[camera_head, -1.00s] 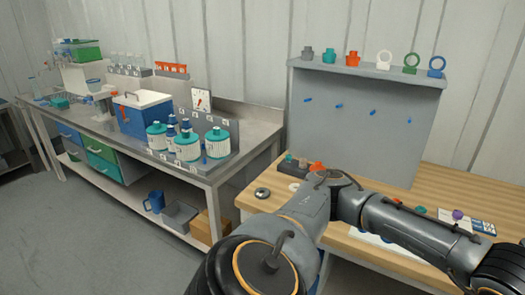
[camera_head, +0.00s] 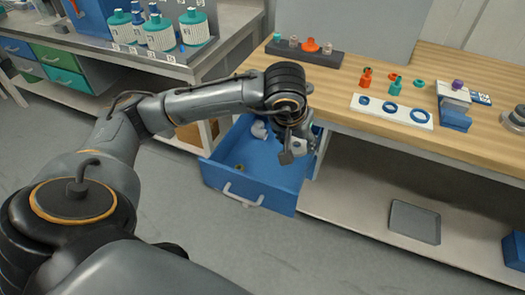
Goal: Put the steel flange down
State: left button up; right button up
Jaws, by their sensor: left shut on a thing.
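My left gripper (camera_head: 297,150) is shut and points down over the right part of an open blue drawer (camera_head: 222,178). It is shut on a small light grey piece, the steel flange (camera_head: 299,145), mostly hidden by the fingers. I cannot tell whether the flange touches the drawer. My right gripper is not in view.
The wooden table (camera_head: 350,85) bears a dark rack (camera_head: 325,57), a white board with blue rings (camera_head: 373,110) and small orange and teal parts. A small ring (camera_head: 239,167) lies in the drawer. A grey tray (camera_head: 414,222) lies on the lower shelf.

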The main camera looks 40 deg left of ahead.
pick_arm(q)
jog(key=n+y+b, duration=0.1)
jog(key=n+b, duration=0.1)
jog(key=b, duration=0.7)
send_over(273, 180)
jog(key=s, duration=0.2)
notch_tip(273, 180, down, 14)
jog(key=f, duration=0.5)
jog(key=shift+w+d+b, duration=0.2)
jog(key=shift+b, duration=0.1)
notch_tip(273, 180, down, 4)
jog(key=shift+f, duration=0.35)
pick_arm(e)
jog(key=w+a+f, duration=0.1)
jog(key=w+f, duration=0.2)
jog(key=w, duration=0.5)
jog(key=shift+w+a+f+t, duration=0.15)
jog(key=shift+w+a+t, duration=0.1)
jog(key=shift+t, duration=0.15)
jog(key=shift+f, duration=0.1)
pick_arm(q)
jog(key=shift+b, duration=0.3)
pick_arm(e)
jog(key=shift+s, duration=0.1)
